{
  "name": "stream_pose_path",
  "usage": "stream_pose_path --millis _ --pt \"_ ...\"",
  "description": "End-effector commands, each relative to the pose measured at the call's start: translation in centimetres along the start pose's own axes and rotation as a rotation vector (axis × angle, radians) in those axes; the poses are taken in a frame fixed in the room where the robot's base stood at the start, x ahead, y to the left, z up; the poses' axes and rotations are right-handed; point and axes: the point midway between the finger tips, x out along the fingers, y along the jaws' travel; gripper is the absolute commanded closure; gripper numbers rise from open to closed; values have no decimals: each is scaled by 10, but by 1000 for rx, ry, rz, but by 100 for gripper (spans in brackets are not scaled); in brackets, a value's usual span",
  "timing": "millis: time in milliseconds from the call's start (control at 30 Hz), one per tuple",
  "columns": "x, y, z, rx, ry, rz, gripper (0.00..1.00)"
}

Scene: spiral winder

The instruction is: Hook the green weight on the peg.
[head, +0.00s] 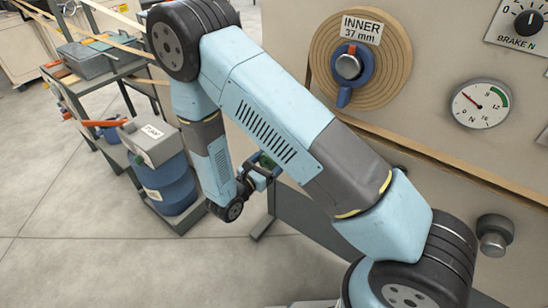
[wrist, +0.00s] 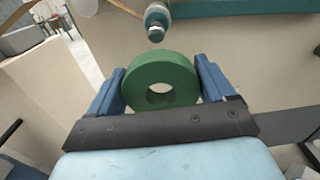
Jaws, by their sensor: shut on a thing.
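The green weight (wrist: 160,66) is a thick ring with a round hole through its middle. In the wrist view it sits between the two blue jaws of my gripper (wrist: 160,80), which are shut on its sides. A short teal stub with a metal end (wrist: 156,27) shows just beyond the weight, apart from it; it looks like the peg, but I cannot be sure. In the head view my gripper (head: 261,178) is low beside the machine's front, and only a small part of the green weight (head: 266,160) shows behind my arm. The peg is not visible there.
The beige machine panel (head: 450,50) carries a wound coil (head: 398,62) with a blue lever (head: 345,95), a dial gauge (head: 481,104) and a brake knob (head: 528,22). A blue drum (head: 168,186) and a grey bench (head: 95,75) stand left. Open floor (head: 90,245) lies in front.

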Motion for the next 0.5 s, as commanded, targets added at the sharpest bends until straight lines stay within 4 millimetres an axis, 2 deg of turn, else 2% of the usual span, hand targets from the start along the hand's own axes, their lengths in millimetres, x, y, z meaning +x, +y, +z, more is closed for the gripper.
stream_pose_path --millis 500 --pt "-40 0 8 1 -1 1 93"
